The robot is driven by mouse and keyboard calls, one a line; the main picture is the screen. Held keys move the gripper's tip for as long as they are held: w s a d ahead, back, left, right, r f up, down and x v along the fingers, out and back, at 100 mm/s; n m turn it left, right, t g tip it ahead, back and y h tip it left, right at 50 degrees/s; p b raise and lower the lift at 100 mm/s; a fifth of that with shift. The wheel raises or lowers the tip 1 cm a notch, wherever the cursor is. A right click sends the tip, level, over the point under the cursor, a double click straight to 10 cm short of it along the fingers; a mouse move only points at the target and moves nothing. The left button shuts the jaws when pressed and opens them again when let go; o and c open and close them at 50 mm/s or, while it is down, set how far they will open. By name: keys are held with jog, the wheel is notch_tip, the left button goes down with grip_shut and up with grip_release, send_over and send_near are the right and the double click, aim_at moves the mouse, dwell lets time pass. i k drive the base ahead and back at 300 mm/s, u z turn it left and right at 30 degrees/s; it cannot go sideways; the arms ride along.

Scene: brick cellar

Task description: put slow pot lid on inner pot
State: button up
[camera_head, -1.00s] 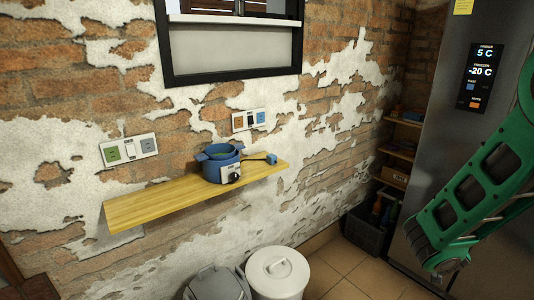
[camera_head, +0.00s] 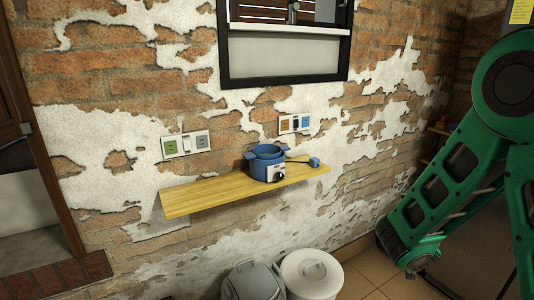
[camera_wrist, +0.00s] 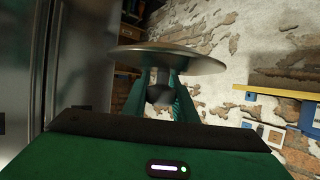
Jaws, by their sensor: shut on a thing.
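The blue slow pot (camera_head: 266,167) stands upright on a yellow wooden wall shelf (camera_head: 190,199), with a dial on its front and its cord and plug lying to the right. Its top looks open, with the inner pot's rim (camera_head: 268,151) showing; the inside is too small to make out. In the wrist view, my gripper (camera_wrist: 160,92) is shut on the dark knob of a round, metallic lid (camera_wrist: 165,60). The lid is held clear of any surface. In the head view my green arm is at the right, and the lid cannot be made out there.
Wall sockets (camera_head: 186,145) and more sockets (camera_head: 294,123) are above the shelf. A window (camera_head: 285,55) is higher up. A grey bin (camera_head: 252,281) and a white lidded bin (camera_head: 311,275) stand below. The shelf's left part is bare.

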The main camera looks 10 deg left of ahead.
aim_at(266, 151)
jog(key=u, duration=0.05)
jog(key=i, duration=1)
jog(key=z, duration=0.05)
